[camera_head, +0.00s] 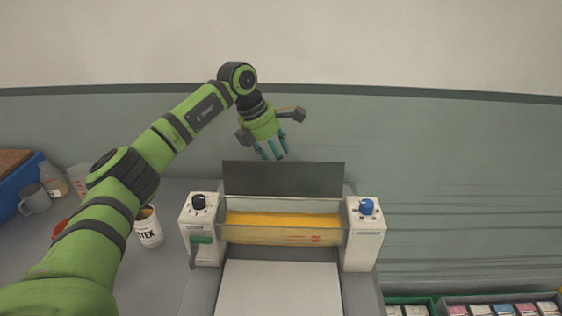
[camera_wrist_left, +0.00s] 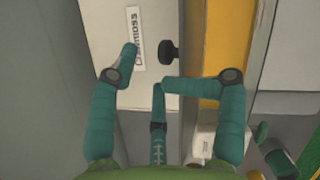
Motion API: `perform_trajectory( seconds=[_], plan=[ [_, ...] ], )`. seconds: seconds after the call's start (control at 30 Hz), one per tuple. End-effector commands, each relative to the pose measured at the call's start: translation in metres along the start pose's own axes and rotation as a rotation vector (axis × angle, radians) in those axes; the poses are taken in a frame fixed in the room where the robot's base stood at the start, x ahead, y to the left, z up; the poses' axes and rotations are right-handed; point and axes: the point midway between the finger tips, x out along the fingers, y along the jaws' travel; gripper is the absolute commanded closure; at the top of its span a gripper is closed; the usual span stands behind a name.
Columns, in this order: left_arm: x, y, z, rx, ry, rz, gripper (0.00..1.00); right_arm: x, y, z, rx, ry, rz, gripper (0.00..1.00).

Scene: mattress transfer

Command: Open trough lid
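The machine has a white left housing (camera_head: 204,230) with a black knob (camera_head: 198,202) and a white right housing (camera_head: 363,234) with a blue knob (camera_head: 366,207). Between them lies the trough (camera_head: 283,229), with yellow-orange inside and a pale, see-through front. A dark flat panel (camera_head: 284,179), which looks like the lid, stands raised behind the trough. My left gripper (camera_head: 272,152) is above the panel's top edge, empty, its teal fingers spread and pointing down. The left wrist view shows these fingers (camera_wrist_left: 148,68) apart, over a labelled white housing (camera_wrist_left: 125,60). My right gripper is not in view.
A paint can (camera_head: 148,228), a grey mug (camera_head: 34,199) and a bottle (camera_head: 54,179) stand on the left. A white sheet (camera_head: 280,289) lies in front of the trough. Trays of coloured boxes (camera_head: 501,308) sit at the lower right. A wall rises behind.

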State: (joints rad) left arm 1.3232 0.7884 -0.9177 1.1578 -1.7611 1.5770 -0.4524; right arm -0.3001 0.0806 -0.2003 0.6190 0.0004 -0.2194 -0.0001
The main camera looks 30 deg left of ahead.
Motion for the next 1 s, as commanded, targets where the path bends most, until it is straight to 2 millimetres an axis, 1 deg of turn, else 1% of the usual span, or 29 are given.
perform_trajectory(
  seconds=[0.03, 0.2, 0.3, 0.4, 0.57, 0.8, 0.87, 0.9, 0.93, 1.0],
  plan=[
    [-0.014, 0.001, 0.001, 0.001, -0.004, 0.004, 0.52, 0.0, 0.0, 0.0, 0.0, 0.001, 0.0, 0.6],
    [-0.051, 0.0, 0.003, 0.001, -0.005, 0.002, 0.52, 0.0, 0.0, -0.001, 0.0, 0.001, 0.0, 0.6],
    [-0.067, -0.001, 0.003, 0.002, -0.004, 0.0, 0.52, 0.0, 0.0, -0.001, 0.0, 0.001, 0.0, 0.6],
    [-0.079, -0.002, 0.003, 0.002, -0.003, -0.002, 0.52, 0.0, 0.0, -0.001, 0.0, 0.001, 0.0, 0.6],
    [-0.087, -0.002, 0.003, 0.003, -0.002, -0.004, 0.52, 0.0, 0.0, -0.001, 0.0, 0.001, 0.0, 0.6],
    [-0.088, -0.002, 0.003, 0.003, -0.002, -0.004, 0.52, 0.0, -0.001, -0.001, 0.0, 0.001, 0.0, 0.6],
    [-0.088, -0.002, 0.003, 0.006, -0.001, -0.003, 0.75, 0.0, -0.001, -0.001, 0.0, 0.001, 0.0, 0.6],
    [-0.088, -0.002, 0.002, 0.016, 0.0, 0.0, 0.91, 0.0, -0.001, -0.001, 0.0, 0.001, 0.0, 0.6],
    [-0.087, -0.001, 0.001, 0.029, 0.002, 0.004, 1.0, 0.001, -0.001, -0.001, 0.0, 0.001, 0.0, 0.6],
    [-0.088, 0.001, -0.003, 0.089, 0.013, 0.021, 1.0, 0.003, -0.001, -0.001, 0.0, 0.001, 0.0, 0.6]
  ],
)
